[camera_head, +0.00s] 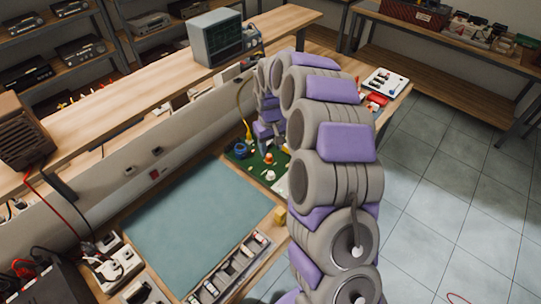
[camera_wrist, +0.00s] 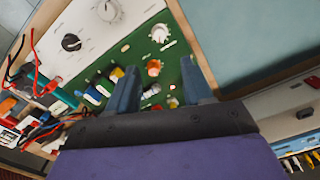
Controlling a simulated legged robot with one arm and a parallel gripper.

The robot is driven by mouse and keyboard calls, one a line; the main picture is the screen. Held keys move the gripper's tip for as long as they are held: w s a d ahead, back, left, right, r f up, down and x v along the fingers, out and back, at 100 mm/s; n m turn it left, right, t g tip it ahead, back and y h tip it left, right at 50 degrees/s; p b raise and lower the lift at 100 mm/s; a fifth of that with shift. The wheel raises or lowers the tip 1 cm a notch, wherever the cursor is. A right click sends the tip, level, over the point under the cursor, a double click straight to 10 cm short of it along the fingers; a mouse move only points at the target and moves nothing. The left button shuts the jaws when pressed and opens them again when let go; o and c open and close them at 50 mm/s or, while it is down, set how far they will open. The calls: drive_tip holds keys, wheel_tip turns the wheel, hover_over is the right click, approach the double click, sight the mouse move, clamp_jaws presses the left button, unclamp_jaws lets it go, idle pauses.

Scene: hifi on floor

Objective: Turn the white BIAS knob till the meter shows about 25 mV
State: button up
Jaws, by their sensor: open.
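A green circuit board (camera_wrist: 130,52) fills the middle of the wrist view, and it also shows on the bench in the head view (camera_head: 240,159). A white knob (camera_wrist: 160,33) stands on it, also visible in the head view (camera_head: 270,175). An orange knob (camera_wrist: 153,67) sits beside it. My gripper (camera_wrist: 162,84) is open, its two blue-grey fingers apart above the board. The white knob lies beyond the fingertips, not between them. Labels are too small to read, so I cannot confirm which knob is BIAS. No readable mV display shows.
A white panel (camera_wrist: 85,25) with a black knob (camera_wrist: 71,42) adjoins the board. Red and black leads (camera_wrist: 40,80) and small coloured parts crowd nearby. A clear blue-green mat (camera_head: 195,215) lies beside the board. A monitor-like instrument (camera_head: 216,38) stands on the shelf behind.

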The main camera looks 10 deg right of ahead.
wheel_tip(320, 180, up, 4)
drive_tip(key=shift+f, duration=0.2)
idle(0.4)
drive_tip(key=s+a+r, duration=0.1)
drive_tip(key=s+r, duration=0.4)
drive_tip(key=s, duration=0.4)
drive_tip(key=s+a+r, duration=0.1)
drive_tip(key=s+r, duration=0.5)
drive_tip(key=s, duration=0.4)
drive_tip(key=s+d+m+g, duration=0.1)
drive_tip(key=s+m, duration=0.1)
drive_tip(key=s, duration=2.1)
drive_tip(key=shift+s+d+m+g, duration=0.2)
drive_tip(key=shift+d+m+g, duration=0.1)
drive_tip(key=shift+d+g, duration=0.1)
idle(2.6)
